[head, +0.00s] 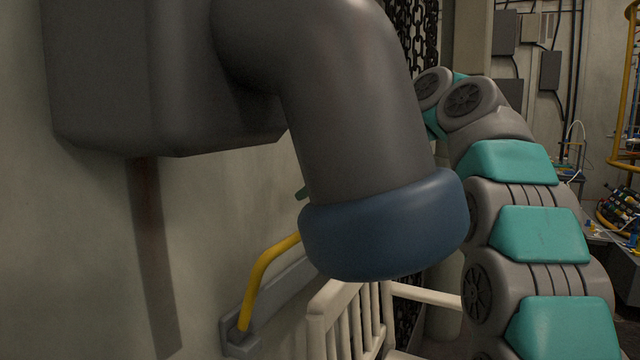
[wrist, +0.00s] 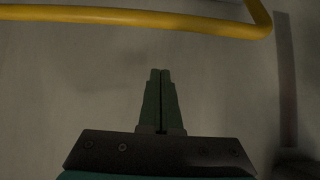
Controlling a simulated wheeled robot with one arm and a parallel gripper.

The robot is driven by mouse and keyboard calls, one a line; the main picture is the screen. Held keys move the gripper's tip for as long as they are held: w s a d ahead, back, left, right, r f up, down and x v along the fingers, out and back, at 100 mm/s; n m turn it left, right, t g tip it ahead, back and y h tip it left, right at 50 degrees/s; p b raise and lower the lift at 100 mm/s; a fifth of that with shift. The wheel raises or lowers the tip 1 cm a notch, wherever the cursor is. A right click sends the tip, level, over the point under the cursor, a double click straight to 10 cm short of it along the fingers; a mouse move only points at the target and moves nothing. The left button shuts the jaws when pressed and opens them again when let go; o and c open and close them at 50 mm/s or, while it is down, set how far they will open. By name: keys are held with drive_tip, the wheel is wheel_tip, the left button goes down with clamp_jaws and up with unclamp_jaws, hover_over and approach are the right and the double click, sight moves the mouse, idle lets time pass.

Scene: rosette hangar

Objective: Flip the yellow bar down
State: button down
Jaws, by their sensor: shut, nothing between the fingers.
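The yellow bar (head: 264,272) is a bent tube fixed to a grey bracket on the wall in the head view. It slants up to the right from its lower end, and its upper part goes out of sight behind a large grey elbow pipe. In the wrist view the yellow bar (wrist: 150,19) runs across the top and bends upward at the right. My gripper (wrist: 160,72) points toward the bar, with its dark green fingers together and empty. A gap shows between the fingertips and the bar. In the head view the pipe hides nearly all of my gripper.
The grey elbow pipe (head: 330,110) with a blue end ring (head: 385,228) hangs from a wall box in front of the bar. A cream railing (head: 345,320) stands below. A grey bracket (head: 280,290) backs the bar. A dark strip (wrist: 287,80) runs down the wall.

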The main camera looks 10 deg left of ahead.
drive_tip(key=shift+a+f+p, duration=0.15)
drive_tip(key=shift+f+p, duration=0.05)
drive_tip(key=shift+f, duration=1.15)
drive_tip(key=shift+a+f+p, duration=0.15)
drive_tip(key=shift+f, duration=1.15)
drive_tip(key=shift+f, duration=0.15)
